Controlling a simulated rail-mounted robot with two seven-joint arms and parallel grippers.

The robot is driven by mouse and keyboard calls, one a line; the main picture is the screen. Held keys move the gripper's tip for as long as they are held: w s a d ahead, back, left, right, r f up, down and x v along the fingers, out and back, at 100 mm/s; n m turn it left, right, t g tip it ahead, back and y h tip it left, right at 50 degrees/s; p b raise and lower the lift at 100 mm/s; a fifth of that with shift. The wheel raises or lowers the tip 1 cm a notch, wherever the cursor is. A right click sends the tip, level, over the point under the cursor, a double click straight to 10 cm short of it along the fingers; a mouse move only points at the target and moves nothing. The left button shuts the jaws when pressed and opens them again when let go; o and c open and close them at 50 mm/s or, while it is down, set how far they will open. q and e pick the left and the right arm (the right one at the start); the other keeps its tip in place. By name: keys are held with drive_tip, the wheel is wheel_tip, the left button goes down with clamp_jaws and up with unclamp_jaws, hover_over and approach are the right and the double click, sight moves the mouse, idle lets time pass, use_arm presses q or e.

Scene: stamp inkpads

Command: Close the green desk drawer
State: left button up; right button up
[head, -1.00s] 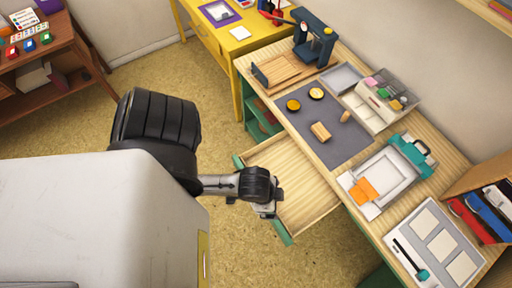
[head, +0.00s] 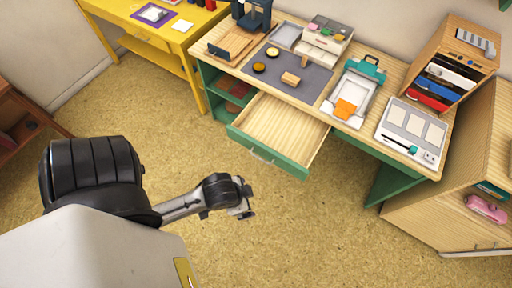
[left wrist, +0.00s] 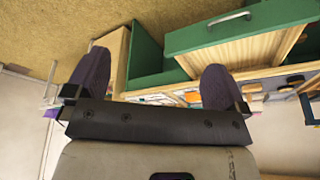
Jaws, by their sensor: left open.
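The green desk drawer (head: 268,157) is pulled well out of the desk, with its empty wooden inside showing from above in the head view. It also shows in the left wrist view (left wrist: 222,28), with a grey bar handle on its green front. My left gripper (head: 246,204) hangs over the floor in front of the drawer, a little to its lower left, apart from it. In the left wrist view its two dark fingers (left wrist: 155,80) are spread with nothing between them. My right gripper is out of view.
The desk top (head: 222,57) holds a grey mat (head: 290,73), a teal-handled press (head: 357,88) and a tray (head: 411,131). A yellow table (head: 160,35) stands at the back left, and a wooden cabinet (head: 440,215) at the right. The floor before the drawer is clear.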

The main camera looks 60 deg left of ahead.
use_arm(q)
drive_tip(key=shift+s+d+f, duration=0.1)
drive_tip(key=shift+s, duration=0.25)
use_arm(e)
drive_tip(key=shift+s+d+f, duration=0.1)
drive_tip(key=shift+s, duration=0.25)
